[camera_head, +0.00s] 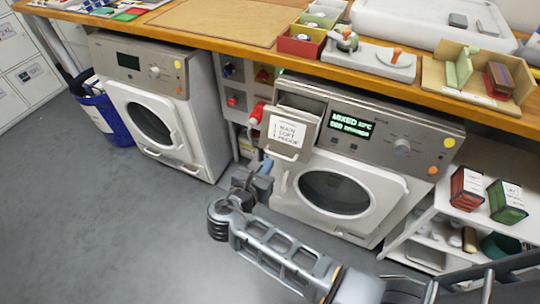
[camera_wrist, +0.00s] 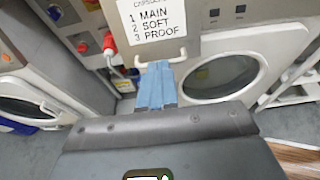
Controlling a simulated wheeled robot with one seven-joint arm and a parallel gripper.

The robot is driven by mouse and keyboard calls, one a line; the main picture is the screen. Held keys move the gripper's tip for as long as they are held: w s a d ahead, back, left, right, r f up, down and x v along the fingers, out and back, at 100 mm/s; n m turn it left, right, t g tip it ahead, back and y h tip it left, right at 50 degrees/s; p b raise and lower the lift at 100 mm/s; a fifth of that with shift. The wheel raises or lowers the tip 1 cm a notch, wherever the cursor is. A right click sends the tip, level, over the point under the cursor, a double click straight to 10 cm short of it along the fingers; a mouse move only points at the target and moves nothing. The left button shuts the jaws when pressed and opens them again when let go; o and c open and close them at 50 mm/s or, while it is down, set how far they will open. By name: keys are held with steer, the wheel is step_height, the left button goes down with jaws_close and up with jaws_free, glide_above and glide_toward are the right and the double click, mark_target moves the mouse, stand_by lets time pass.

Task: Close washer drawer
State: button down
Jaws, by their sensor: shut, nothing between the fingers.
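The washer drawer (camera_head: 285,132) is at the top left of the right-hand washer (camera_head: 345,180). It sticks out from the panel, open, and its label reads main, soft, proof. Its white handle (camera_head: 281,154) is on the lower part of the front. In the wrist view the drawer front (camera_wrist: 205,15) fills the top, with the handle (camera_wrist: 180,57) below the label. My gripper (camera_head: 266,166) is shut and empty, just below and in front of the drawer. Its blue fingertips (camera_wrist: 157,66) overlap the handle in the wrist view; I cannot tell whether they touch it.
The washer's round door is shut below the drawer. A second washer (camera_head: 150,105) and a blue bin (camera_head: 107,118) stand at left. The wooden counter (camera_head: 240,48) overhangs above. The grey floor at left is clear.

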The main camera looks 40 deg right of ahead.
mark_target(287, 141)
steer(key=x, duration=1.2)
steer(key=shift+w+d+f, duration=0.1)
steer(key=shift+d+f, duration=0.2)
steer(key=shift+d, duration=0.05)
steer(key=w+d, duration=0.1)
steer(key=d, duration=0.2)
steer(key=w+d+b, duration=0.1)
steer(key=d, duration=0.2)
steer(key=w+d+b, duration=0.1)
steer(key=d, duration=0.2)
steer(key=shift+w+d, duration=0.25)
steer(key=shift+d, duration=0.15)
steer(key=shift+d+r, duration=0.15)
steer(key=shift+d, duration=0.1)
steer(key=shift+r, duration=0.1)
steer(key=shift+a+r+p, duration=0.1)
steer(key=shift+a+p, duration=0.2)
steer(key=shift+p, duration=0.05)
steer(key=p+v, duration=0.2)
steer(key=v, duration=1.2)
steer(key=shift+f, duration=0.25)
